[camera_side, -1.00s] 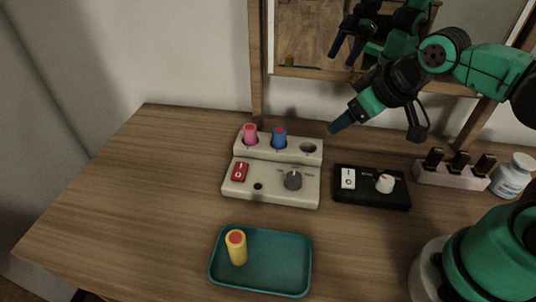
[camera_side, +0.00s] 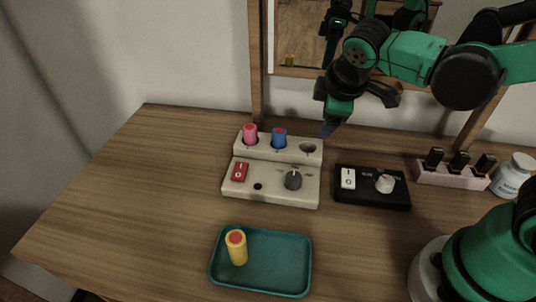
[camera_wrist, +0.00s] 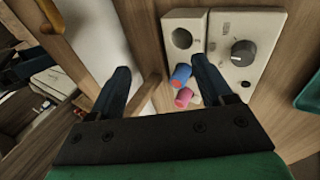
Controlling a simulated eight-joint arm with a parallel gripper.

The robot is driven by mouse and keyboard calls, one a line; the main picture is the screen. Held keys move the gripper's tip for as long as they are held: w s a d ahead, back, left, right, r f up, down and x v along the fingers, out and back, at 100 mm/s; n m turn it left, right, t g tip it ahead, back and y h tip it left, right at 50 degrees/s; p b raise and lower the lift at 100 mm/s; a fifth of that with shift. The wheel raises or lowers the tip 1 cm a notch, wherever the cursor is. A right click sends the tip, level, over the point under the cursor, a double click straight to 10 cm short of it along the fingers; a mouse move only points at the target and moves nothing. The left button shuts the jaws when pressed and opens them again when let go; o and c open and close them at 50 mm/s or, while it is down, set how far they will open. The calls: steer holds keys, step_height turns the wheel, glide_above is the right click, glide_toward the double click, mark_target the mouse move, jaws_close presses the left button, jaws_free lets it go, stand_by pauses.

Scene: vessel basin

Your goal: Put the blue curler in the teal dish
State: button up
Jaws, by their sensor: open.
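Only an edge of the dish (camera_wrist: 310,95) shows in the wrist view. My gripper (camera_side: 330,128) is open and empty, above and to the right of the blue curler. Its two fingers (camera_wrist: 160,88) show apart in the wrist view.
The cream heater (camera_side: 270,190) also holds a pink curler (camera_side: 250,134) left of the blue one; its right hole is empty. A black control box (camera_side: 372,200), a pink rack (camera_side: 450,179) and a white bottle (camera_side: 513,176) stand to the right. The left table is clear.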

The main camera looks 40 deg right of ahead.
mark_target(277, 138)
steer(key=w+a+n+h, duration=0.1)
steer(key=n, duration=0.1)
steer(key=w+a+f+n+h, duration=0.1)
steer(key=w+n, duration=0.1)
steer(key=n, duration=0.1)
steer(key=w+a+f+n+h, duration=0.1)
steer(key=n, duration=0.1)
steer(key=shift+w+f+h, duration=0.2)
steer(key=shift+h, duration=0.1)
steer(key=a+f+n+h, duration=0.1)
steer(key=n, duration=0.1)
steer(key=a+f+n+h, duration=0.1)
steer(key=a+n, duration=0.1)
steer(key=w+a+f+n+t+h, duration=0.1)
steer(key=n, duration=0.1)
steer(key=shift+w+a+f+n+h, duration=0.1)
steer(key=shift+a+f+n+h, duration=0.2)
steer(key=shift+f+n+h, duration=0.1)
steer(key=shift+a+f+n+t+h, duration=0.3)
steer(key=shift+a+n+t+h, duration=0.1)
steer(key=shift+n, duration=0.2)
steer(key=shift+x, duration=2.75)
steer(key=shift+s, duration=0.2)
jaws_close()
